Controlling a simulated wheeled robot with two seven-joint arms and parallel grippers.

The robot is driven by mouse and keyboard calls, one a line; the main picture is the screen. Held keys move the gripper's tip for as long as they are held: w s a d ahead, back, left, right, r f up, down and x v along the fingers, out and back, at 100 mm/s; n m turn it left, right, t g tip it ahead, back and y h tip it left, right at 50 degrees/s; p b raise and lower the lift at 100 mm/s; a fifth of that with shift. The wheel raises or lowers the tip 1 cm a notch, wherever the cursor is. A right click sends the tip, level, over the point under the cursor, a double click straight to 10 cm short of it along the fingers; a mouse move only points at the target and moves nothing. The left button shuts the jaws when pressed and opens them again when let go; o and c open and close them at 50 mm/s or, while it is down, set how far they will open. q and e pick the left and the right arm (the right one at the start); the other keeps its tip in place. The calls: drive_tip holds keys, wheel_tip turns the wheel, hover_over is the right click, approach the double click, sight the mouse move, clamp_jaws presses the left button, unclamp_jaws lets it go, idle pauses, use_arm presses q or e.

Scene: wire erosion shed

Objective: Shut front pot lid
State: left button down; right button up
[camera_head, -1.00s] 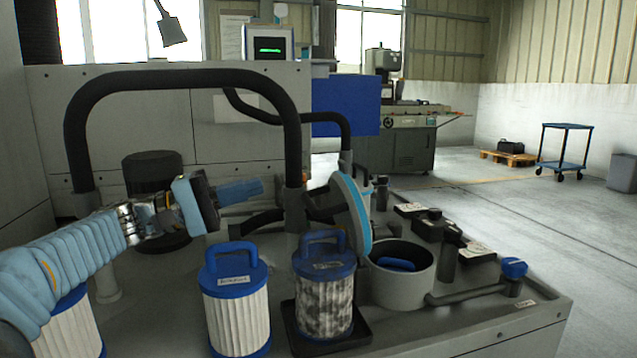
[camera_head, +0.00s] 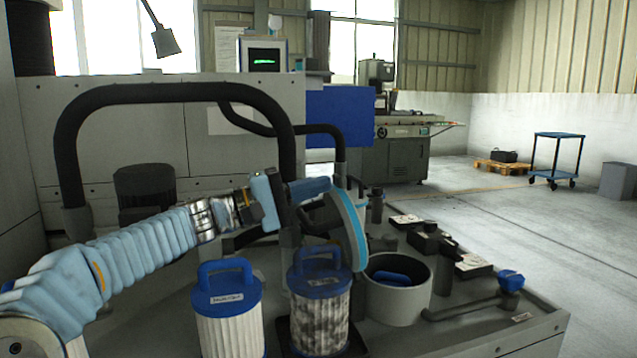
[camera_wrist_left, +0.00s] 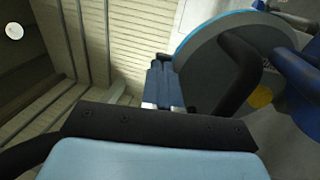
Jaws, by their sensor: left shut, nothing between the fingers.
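The front pot (camera_head: 398,303) is a grey round pot on the bench with its mouth open. A blue-handled insert (camera_head: 388,279) sits inside it. Its lid (camera_head: 352,232), grey with a light-blue rim, stands raised and tilted at the pot's left side. My left gripper (camera_head: 328,185) is shut and empty, its blue fingers at the upper left of the lid, behind its dark face. I cannot tell whether they touch. In the left wrist view the shut fingers (camera_wrist_left: 163,85) are beside the lid (camera_wrist_left: 212,68). My right gripper is not in view.
Two blue-capped filters, one white (camera_head: 228,318) and one dirty (camera_head: 320,312), stand left of the pot. Black hoses (camera_head: 175,92) arch over the bench behind my left arm. A blue-knobbed lever (camera_head: 511,281) and black blocks (camera_head: 435,240) lie to the right.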

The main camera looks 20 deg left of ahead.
use_arm(q)
drive_tip(key=shift+w+d+r, duration=0.1)
drive_tip(key=shift+w+d, duration=0.1)
drive_tip(key=shift+d, duration=0.1)
